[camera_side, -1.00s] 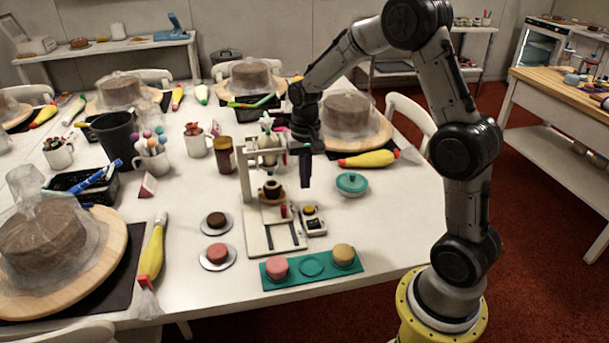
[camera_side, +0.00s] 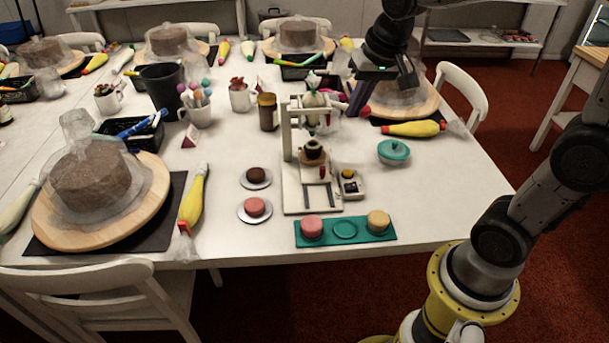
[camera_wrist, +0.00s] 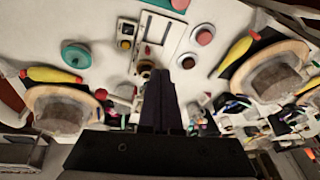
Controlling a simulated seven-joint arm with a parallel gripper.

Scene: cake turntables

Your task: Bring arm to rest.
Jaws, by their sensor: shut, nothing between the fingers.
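My gripper (camera_side: 357,98) is shut and empty. In the side view it hangs in the air above the table's right part, at the right of the white stand (camera_side: 287,150) and near the wrapped cake on the right. In the wrist view its fingers (camera_wrist: 162,85) are together in the middle, with the white stand (camera_wrist: 168,42) beyond their tips. My arm reaches up past the top edge of the side view, so part of it is out of sight.
A teal lidded pot (camera_side: 394,151) and a yellow piping bag (camera_side: 412,129) lie below my gripper. A teal tray (camera_side: 344,241) with a pink and a tan cake is at the table's front. Wrapped cakes (camera_side: 90,178) stand around. The table's front right is clear.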

